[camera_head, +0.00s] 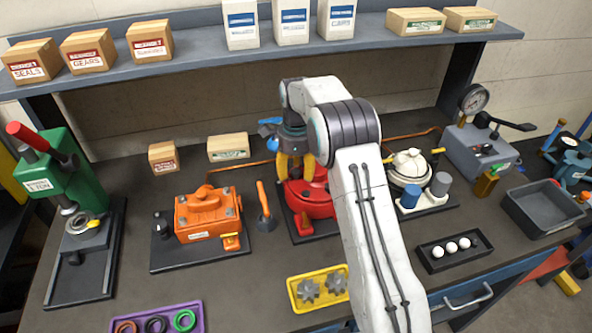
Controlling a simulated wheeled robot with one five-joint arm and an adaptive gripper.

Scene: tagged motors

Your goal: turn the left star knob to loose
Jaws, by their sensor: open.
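My gripper (295,174) points down over the red motor (316,200) at the middle of the bench. Its yellow fingers are apart, with nothing visibly held between them. Whether they touch the red motor is unclear. My arm hides much of the red motor's right side. I cannot clearly make out a star knob; any on the red motor are hidden or too small. An orange motor (207,212) stands to the left on a black base, with a dark round knob-like part (160,228) at its left. A white motor (408,168) stands to the right.
An orange-handled tool (264,203) stands close left of the red motor. A green press (65,180) is at far left, a gauge unit (478,150) at right. A yellow gear tray (318,288) lies in front. The shelf (250,52) spans the back.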

